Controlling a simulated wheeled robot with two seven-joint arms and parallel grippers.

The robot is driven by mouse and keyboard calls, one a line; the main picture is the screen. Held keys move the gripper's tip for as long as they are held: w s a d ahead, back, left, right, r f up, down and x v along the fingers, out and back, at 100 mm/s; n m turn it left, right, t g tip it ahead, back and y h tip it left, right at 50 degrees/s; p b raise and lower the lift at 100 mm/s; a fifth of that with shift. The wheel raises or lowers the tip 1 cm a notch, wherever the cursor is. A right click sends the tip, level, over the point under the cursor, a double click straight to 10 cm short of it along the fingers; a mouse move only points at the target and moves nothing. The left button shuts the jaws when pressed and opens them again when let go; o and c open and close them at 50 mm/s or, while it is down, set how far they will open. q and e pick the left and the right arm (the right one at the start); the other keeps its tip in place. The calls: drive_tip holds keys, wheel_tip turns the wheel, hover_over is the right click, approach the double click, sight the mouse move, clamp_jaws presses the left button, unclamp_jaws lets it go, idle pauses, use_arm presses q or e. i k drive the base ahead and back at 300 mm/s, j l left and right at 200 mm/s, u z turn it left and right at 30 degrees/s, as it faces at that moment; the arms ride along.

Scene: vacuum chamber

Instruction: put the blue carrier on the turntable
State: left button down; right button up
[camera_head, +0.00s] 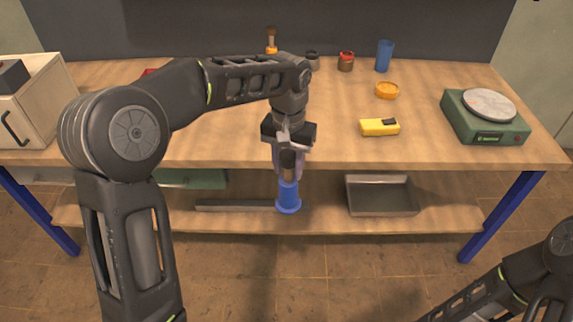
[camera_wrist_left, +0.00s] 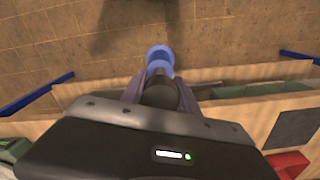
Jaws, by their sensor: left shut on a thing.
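My left gripper (camera_head: 289,165) points down and is shut on the blue carrier (camera_head: 288,197), a blue piece with a flared lower rim. The carrier hangs upright below the fingers, in front of the table's front edge as seen from the head. In the left wrist view the carrier (camera_wrist_left: 159,58) shows beyond the fingers, with floor behind it; its upper part is hidden by the gripper. The turntable appears to be the green unit with a round grey plate (camera_head: 490,105) at the table's right; its plate is empty. My right gripper is out of view.
A yellow device (camera_head: 379,127) and an orange ring-shaped piece (camera_head: 387,90) lie left of the green unit. A blue cup (camera_head: 384,56) and small jars stand at the back. A grey tray (camera_head: 382,196) sits on the lower shelf. A cream box (camera_head: 35,100) stands at left.

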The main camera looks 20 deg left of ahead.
sight(489, 103)
drive_tip(key=i+l, duration=0.25)
drive_tip(key=l, duration=0.4)
drive_tip(key=i+l+u, duration=0.1)
drive_tip(key=l, duration=0.55)
drive_tip(key=i+l, duration=0.35)
drive_tip(key=l, duration=0.35)
drive_tip(key=i+l+u, duration=0.1)
drive_tip(key=l, duration=0.55)
drive_tip(key=i+l, duration=0.3)
drive_tip(key=l, duration=0.4)
drive_tip(key=i+l+u, duration=0.1)
drive_tip(key=l, duration=0.55)
drive_tip(key=i+l+u, duration=0.1)
drive_tip(key=i+l, duration=0.15)
drive_tip(key=l, duration=0.45)
drive_tip(key=i+l, duration=0.15)
drive_tip(key=l, duration=0.55)
